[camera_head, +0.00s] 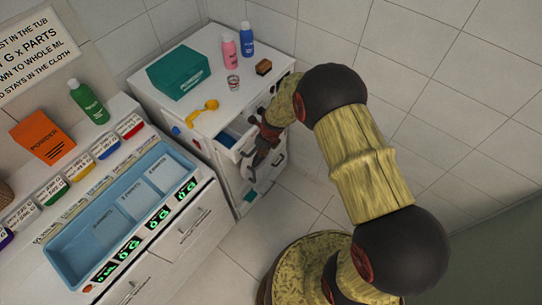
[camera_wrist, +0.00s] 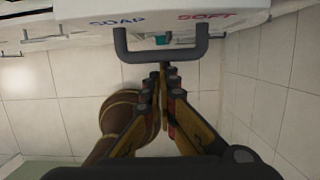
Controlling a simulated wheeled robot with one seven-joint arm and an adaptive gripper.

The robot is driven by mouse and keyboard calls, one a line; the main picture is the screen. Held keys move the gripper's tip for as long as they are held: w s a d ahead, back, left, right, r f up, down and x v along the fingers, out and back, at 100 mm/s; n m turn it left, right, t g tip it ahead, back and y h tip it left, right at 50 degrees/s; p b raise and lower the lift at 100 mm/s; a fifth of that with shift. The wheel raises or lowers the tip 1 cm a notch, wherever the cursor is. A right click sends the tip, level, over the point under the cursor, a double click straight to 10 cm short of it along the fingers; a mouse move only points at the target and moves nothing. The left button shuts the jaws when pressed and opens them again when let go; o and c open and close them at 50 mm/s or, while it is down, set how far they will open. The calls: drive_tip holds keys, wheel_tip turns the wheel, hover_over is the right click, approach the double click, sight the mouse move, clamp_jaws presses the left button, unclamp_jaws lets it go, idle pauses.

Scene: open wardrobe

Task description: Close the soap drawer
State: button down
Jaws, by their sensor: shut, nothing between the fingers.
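The soap drawer (camera_head: 228,139) is in the upper front of the white cabinet at the back. It stands partly pulled out, and bluish compartments show inside. In the wrist view its white front (camera_wrist: 150,18) carries the words SOAP and SOFT upside-up across the top. A dark grey bar handle (camera_wrist: 160,56) sticks out from that front. My gripper (camera_wrist: 162,70) is shut and empty, with its fingertips close by the handle's middle. I cannot tell whether they touch it. In the head view my gripper (camera_head: 247,160) is at the drawer's front, partly hiding it.
On the cabinet top (camera_head: 213,108) stand a teal box (camera_head: 179,73), a pink bottle (camera_head: 229,52), a blue bottle (camera_head: 247,40), a glass (camera_head: 233,82) and a yellow scoop-like item (camera_head: 203,111). A counter with a blue tray (camera_head: 75,259) is at left. Floor at right is clear.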

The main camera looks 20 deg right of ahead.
sight(243, 139)
drive_tip(key=w+a, duration=0.2)
drive_tip(key=w+a+p, duration=0.1)
drive_tip(key=w, duration=0.2)
drive_tip(key=w+a+p, duration=0.1)
drive_tip(key=w+a, duration=0.1)
drive_tip(key=w, duration=0.1)
drive_tip(key=shift+a, duration=0.35)
drive_tip(key=shift+r, duration=0.1)
